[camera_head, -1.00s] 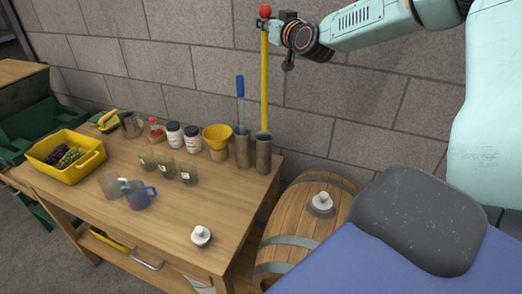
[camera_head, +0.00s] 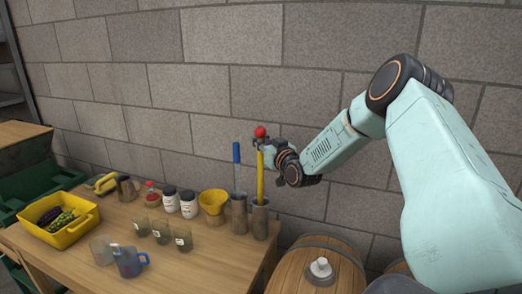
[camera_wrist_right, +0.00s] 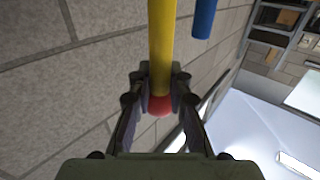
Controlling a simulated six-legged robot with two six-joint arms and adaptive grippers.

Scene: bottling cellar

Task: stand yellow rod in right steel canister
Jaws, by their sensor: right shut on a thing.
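The yellow rod (camera_head: 260,178) has a red ball (camera_head: 260,132) on its top end. It stands upright, its lower end hidden inside the right steel canister (camera_head: 260,223). My right gripper (camera_head: 260,147) is shut on the rod just below the ball. The wrist view also shows the rod (camera_wrist_right: 162,45) between the fingers of my right gripper (camera_wrist_right: 160,85), with the red ball (camera_wrist_right: 160,106) nearer the camera. The left steel canister (camera_head: 239,216) stands beside the right one and holds a blue rod (camera_head: 237,160). My left gripper is not in view.
Left of the canisters on the wooden table (camera_head: 190,270) are a yellow funnel (camera_head: 213,203), white jars (camera_head: 189,205), small glasses and a blue jug (camera_head: 128,263). A yellow crate (camera_head: 72,238) is at the left. A barrel (camera_head: 290,270) stands right of the table; the block wall is behind.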

